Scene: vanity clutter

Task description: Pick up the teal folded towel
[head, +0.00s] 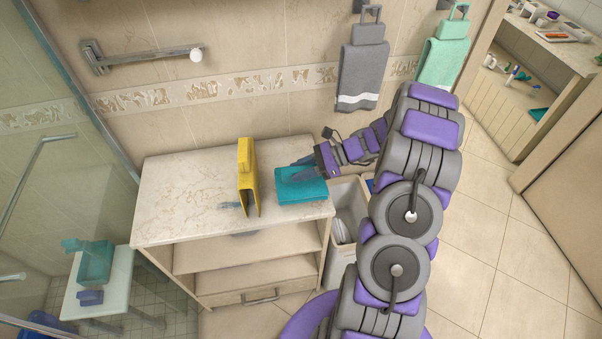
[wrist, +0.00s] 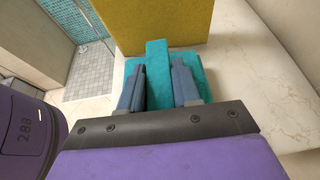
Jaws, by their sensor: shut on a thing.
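The teal folded towel (head: 302,192) lies at the right end of the marble vanity top. In the wrist view the towel (wrist: 157,75) shows between and around the two blue-grey fingers, with a raised fold standing between them. My gripper (head: 297,173) reaches it from the right; in the wrist view my gripper (wrist: 159,85) is shut on the towel's fold. I cannot tell whether the towel is clear of the counter. Part of it is hidden behind the fingers.
A yellow object (head: 247,178) stands upright just left of the towel on the vanity top (head: 180,190). The counter's left side is clear. Grey (head: 363,65) and green (head: 443,55) towels hang on the wall. A white bin (head: 346,225) stands right of the vanity.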

